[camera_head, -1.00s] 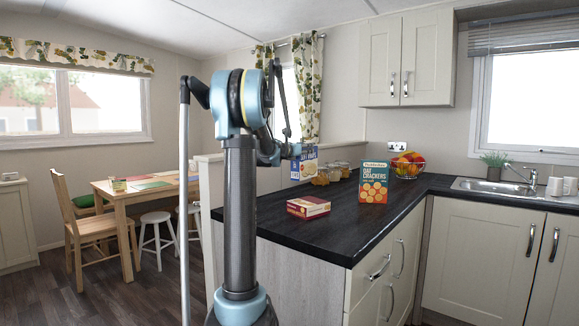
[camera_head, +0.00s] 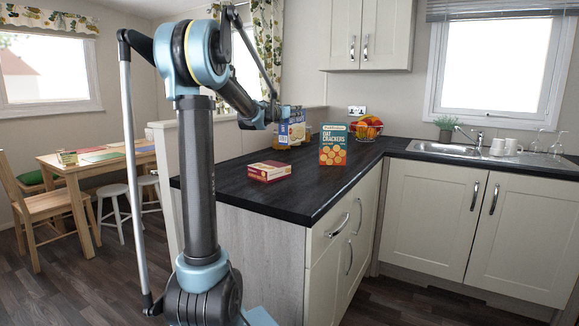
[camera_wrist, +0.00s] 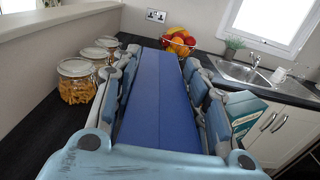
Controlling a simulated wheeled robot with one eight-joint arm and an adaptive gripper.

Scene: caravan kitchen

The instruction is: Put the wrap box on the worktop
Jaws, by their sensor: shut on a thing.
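The wrap box, as I take it, is a long blue box (camera_wrist: 158,100) between the fingers of my gripper (camera_wrist: 160,105) in the wrist view. In the head view its printed face (camera_head: 291,132) shows blue and yellowish just beyond my gripper (camera_head: 281,114), over the far part of the worktop. My gripper is shut on it. I cannot tell whether its lower end touches the worktop. The dark worktop (camera_head: 240,198) runs from the near left to the sink. The arm and gripper partly hide the box.
An orange-and-teal cracker box (camera_head: 333,146) stands upright on the worktop. A red box (camera_head: 269,171) lies flat nearer the front edge. Glass jars (camera_wrist: 77,80) stand left of my gripper. A fruit bowl (camera_head: 367,127) is behind.

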